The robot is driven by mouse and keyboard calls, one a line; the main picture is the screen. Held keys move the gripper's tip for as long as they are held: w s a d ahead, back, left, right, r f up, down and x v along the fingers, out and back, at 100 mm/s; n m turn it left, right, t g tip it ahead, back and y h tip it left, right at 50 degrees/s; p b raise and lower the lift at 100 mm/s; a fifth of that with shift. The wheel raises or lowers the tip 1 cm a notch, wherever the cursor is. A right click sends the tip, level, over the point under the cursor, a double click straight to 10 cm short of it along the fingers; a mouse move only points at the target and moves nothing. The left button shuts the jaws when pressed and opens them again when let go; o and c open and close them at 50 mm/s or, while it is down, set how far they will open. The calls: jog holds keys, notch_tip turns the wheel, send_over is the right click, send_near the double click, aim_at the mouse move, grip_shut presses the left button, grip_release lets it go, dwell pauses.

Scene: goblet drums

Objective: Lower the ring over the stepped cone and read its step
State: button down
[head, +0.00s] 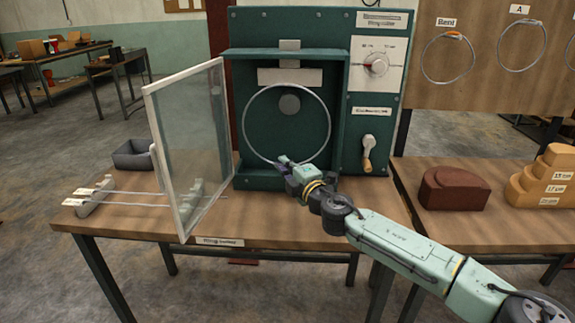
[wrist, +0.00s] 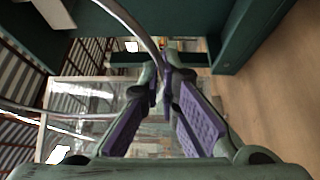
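The ring (head: 243,118) is a large thin metal hoop upright in front of the green machine's recess. My gripper (head: 284,160) is at the ring's bottom edge. In the wrist view my gripper (wrist: 163,78) has its purple-padded fingertips brought together on the ring (wrist: 140,28), whose wire runs up and left from them. The exact contact is partly hidden by the fingers. The stepped cone (head: 548,180) is a tan, tiered block with white size labels, on the right-hand bench and cut off by the picture's edge. The ring is well to its left.
The machine's glass door (head: 190,140) stands open left of the ring. A dark red block (head: 453,188) sits left of the cone. Other rings (head: 448,82) hang on a board above. A grey bin (head: 132,155) and wire supports are at left. The bench front is clear.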

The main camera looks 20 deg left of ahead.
jog(key=shift+s+d, duration=0.1)
jog(key=shift+s, duration=0.1)
dwell(0.3)
jog(key=shift+s+d, duration=2)
jog(key=shift+s, duration=4.15)
jog(key=s+d+r, duration=0.1)
jog(key=s+r, duration=0.3)
jog(key=r, duration=0.2)
jog(key=shift+s+d, duration=0.3)
jog(key=shift+s, duration=0.1)
